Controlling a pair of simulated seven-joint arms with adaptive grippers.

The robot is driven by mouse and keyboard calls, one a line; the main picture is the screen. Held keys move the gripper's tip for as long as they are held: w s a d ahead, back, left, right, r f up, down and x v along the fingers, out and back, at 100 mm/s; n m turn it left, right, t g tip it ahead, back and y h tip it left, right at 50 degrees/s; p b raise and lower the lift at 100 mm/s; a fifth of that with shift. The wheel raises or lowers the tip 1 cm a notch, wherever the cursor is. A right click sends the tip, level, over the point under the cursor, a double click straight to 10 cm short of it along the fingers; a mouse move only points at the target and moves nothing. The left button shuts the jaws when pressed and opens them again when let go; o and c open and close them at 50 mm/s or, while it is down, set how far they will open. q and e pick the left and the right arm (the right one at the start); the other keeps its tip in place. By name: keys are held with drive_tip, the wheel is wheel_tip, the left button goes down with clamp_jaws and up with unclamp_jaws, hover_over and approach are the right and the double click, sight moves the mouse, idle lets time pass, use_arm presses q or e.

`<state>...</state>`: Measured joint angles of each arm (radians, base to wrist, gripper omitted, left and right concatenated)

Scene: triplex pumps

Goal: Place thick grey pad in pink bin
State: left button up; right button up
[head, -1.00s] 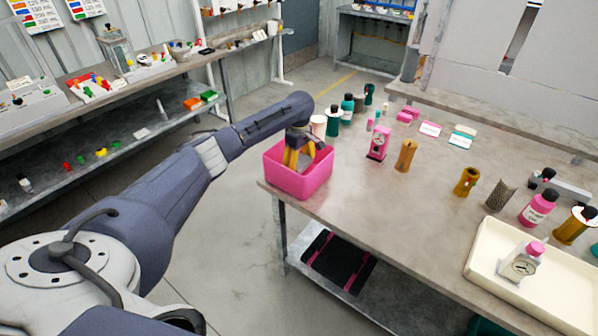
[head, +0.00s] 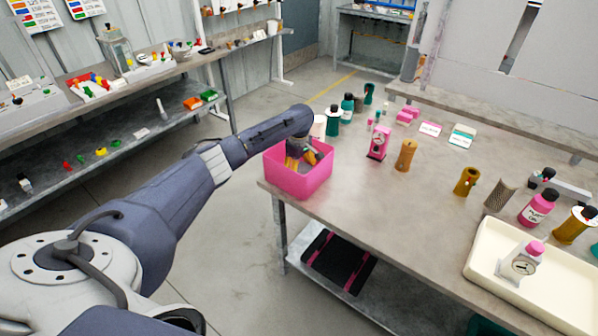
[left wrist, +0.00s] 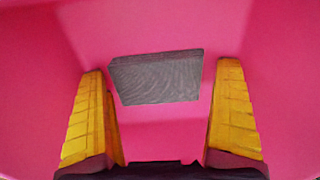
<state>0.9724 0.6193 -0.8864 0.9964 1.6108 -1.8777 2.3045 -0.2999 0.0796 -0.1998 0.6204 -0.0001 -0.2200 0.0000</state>
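The pink bin (head: 299,183) stands on the near left corner of the table. My left gripper (head: 303,157) points down into the bin, with its yellow fingers below the rim level. In the left wrist view the thick grey pad (left wrist: 156,78) lies inside the bin, beyond the fingertips and framed between them. The left fingers are wide apart, with pink showing between them and the pad, so the gripper is open and holds nothing. The pad cannot be made out clearly in the head view. My right gripper is out of view.
Behind the bin stand several bottles (head: 333,121) and a pink dial gauge (head: 379,142). A brown cylinder (head: 405,155) is to the right. A cream tray (head: 480,262) with a white dial device is at the front right. The table's middle front is clear.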

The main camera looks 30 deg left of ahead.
sight(299, 170)
use_arm(q)
drive_tip(key=shift+r, duration=0.1)
wheel_tip(299, 170, up, 12)
idle(0.6)
idle(0.4)
